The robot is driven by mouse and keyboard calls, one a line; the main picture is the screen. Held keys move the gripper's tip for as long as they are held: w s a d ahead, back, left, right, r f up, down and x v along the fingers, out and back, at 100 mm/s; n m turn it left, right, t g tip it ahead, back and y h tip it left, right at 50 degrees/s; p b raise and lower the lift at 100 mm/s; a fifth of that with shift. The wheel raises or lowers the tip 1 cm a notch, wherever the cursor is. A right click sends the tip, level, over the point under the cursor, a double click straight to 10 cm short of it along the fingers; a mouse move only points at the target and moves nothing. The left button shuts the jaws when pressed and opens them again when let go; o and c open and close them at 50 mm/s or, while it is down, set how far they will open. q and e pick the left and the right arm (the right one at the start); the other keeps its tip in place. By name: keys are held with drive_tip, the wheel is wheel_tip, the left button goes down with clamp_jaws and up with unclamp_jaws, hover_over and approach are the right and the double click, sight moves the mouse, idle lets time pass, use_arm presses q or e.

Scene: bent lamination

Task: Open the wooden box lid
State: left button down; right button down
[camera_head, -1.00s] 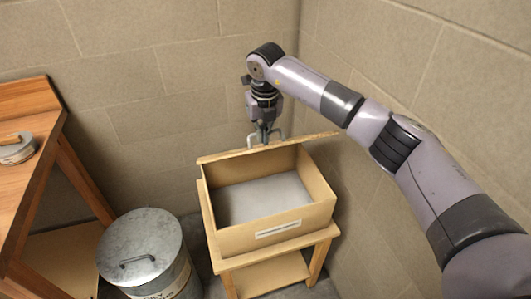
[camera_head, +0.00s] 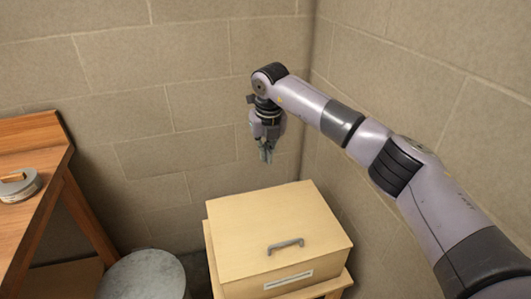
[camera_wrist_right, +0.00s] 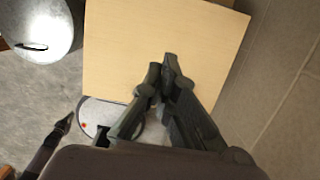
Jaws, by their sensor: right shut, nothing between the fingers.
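The wooden box (camera_head: 270,288) stands on a small wooden stand, and its flat lid (camera_head: 262,225) is down, covering the inside. A grey bar handle (camera_head: 286,245) sits near the lid's front edge. My right gripper (camera_head: 265,158) hangs above and behind the lid's back edge, fingers pointing down, apart from the box. In the right wrist view its fingers (camera_wrist_right: 162,70) are together and empty, with the pale lid (camera_wrist_right: 130,45) beyond them. A slim dark part at that view's lower left may be my left gripper (camera_wrist_right: 62,128); its jaws are unclear.
A round metal bin (camera_head: 145,275) stands left of the box. Block walls (camera_head: 200,60) close in behind and at right.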

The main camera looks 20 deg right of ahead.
use_arm(q)
drive_tip(key=shift+w+d+r, duration=0.1)
drive_tip(key=shift+w+d, duration=0.05)
drive_tip(key=shift+w, duration=1.1)
